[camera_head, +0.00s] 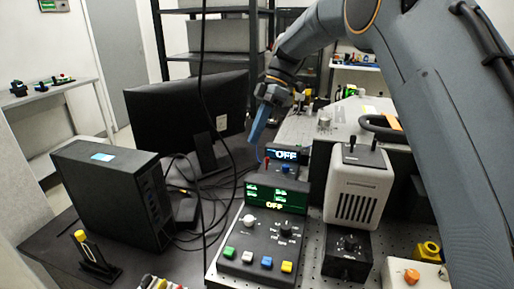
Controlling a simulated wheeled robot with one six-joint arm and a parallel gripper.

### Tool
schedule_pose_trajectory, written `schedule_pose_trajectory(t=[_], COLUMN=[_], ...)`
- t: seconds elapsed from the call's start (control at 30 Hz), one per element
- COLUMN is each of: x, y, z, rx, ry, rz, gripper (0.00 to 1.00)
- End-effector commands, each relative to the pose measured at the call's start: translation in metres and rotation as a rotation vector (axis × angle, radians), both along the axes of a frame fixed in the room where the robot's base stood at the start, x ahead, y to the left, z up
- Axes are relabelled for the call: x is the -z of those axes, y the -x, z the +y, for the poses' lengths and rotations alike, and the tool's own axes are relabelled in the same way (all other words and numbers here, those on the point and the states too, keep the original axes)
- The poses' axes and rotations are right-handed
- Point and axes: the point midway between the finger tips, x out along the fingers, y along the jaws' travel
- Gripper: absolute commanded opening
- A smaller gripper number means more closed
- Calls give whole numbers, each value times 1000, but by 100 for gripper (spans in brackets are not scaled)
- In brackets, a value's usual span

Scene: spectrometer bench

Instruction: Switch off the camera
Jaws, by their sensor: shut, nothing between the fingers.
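My gripper (257,130) is shut and empty, pointing down with blue fingertips, above the bench and behind the front control box. A beige vented unit (357,190) with two small black toggles on top stands at the right; it may be the camera, but I read no label. The front control box (262,235) has a knob, several coloured buttons and a display (275,199) whose lower line reads OFF. Behind it, a smaller box (287,156) also shows OFF, with a red-tipped lever (266,163) beside its display. My gripper is apart from these.
A black monitor (185,105) and a computer tower (115,190) stand at the left. A black cable (203,150) hangs in front of the monitor. A dark knob box (347,253) and a yellow part (427,251) sit at the front right.

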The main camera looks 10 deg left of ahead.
Motion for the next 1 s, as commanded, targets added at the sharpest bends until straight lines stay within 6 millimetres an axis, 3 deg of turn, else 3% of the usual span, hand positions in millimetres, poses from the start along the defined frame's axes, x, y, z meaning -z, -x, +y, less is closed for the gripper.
schedule_pose_trajectory(t=[0.3,0.87,1.0], x=[-43,-55,-73], y=[-26,-28,-23], z=[-18,-21,-21], rx=[3,1,0], ry=[0,1,1], rz=[1,1,1], gripper=[0,0,0])
